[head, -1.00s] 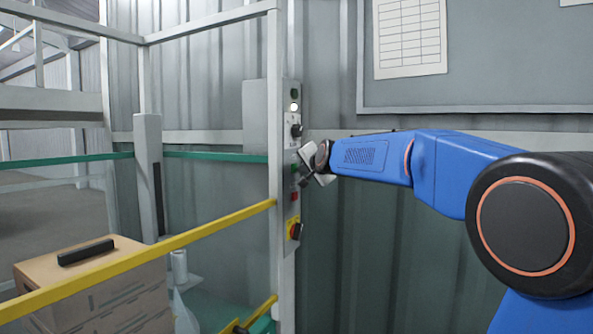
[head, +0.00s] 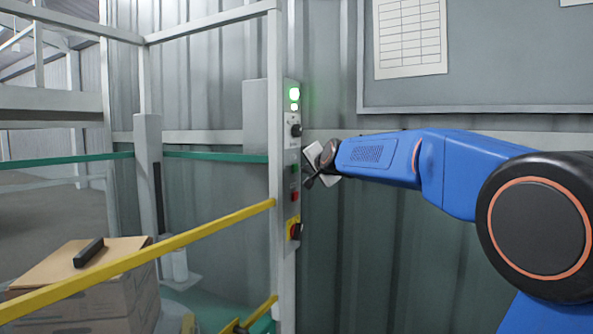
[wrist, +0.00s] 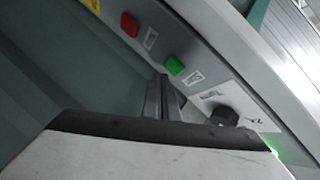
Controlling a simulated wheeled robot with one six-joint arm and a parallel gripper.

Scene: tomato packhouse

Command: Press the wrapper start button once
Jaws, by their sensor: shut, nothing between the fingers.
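The start button appears to be the green button (head: 294,168) on the grey control panel (head: 292,150); it also shows in the wrist view (wrist: 174,65). A red button (head: 294,195) sits below it, also seen in the wrist view (wrist: 130,24). My gripper (head: 307,184) is shut and empty, just right of the panel. In the wrist view its fingertips (wrist: 160,80) are close beside the green button and look slightly apart from it.
A black knob (head: 296,130) is above the green button, and a red emergency stop on yellow (head: 294,229) is below. A yellow rail (head: 150,258) crosses in front of a carton stack (head: 90,300) at left. Corrugated wall stands behind my arm.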

